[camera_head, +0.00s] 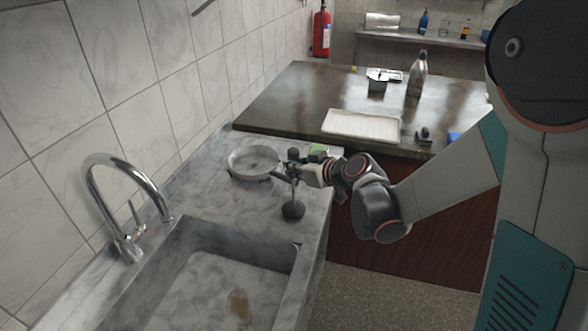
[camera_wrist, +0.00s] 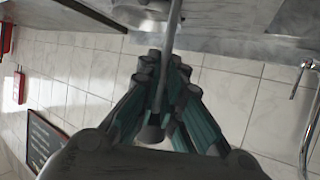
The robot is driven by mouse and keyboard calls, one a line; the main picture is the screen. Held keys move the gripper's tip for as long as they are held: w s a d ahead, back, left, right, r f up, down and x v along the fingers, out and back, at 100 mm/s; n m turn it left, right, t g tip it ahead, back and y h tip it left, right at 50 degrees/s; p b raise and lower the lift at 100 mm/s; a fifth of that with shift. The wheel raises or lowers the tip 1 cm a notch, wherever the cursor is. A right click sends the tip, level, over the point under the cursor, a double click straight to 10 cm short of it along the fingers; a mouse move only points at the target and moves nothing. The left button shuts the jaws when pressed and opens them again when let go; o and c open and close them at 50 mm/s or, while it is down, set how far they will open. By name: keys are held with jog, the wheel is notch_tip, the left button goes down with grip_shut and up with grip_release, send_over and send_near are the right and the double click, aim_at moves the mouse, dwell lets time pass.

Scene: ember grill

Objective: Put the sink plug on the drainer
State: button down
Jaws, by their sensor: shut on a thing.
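The sink plug (camera_head: 293,210) shows in the head view as a dark round base under a thin upright stem, over the grey counter right of the sink's far end. I cannot tell whether its base touches the counter. My gripper (camera_head: 293,170) is shut on the stem. In the wrist view the stem (camera_wrist: 172,38) runs between the fingers of my gripper (camera_wrist: 165,90), with a round knob (camera_wrist: 150,134) at its near end. A white ribbed tray, seemingly the drainer (camera_head: 362,125), lies on the dark counter beyond, with nothing on it.
A round grey dish (camera_head: 254,158) stands left of my gripper, close by. A small green item (camera_head: 319,149) is just behind it. The sink (camera_head: 205,285) and tap (camera_head: 127,180) are nearer. A bottle (camera_head: 418,76) and a dark container (camera_head: 377,84) stand behind the tray.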

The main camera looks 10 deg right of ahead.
jog(key=shift+f, duration=0.15)
jog(key=c, duration=1.8)
grip_release()
jog(key=shift+o, duration=0.2)
jog(key=s+d+r+m+g+h+p, duration=0.1)
jog(key=s+d+r+m+h, duration=0.1)
jog(key=s, duration=0.8)
jog(key=s+d+r+m+g+h+p, duration=0.1)
jog(key=s+d+r+m+h, duration=0.1)
jog(key=s+d, duration=0.4)
jog(key=s+d+r+m+g+h, duration=0.1)
jog(key=s+d+r+m+h, duration=0.2)
jog(key=s, duration=1)
notch_tip(320, 180, up, 2)
jog(key=shift+s+d+r+p, duration=0.1)
jog(key=shift+s+d+p, duration=0.25)
jog(key=shift+d, duration=0.55)
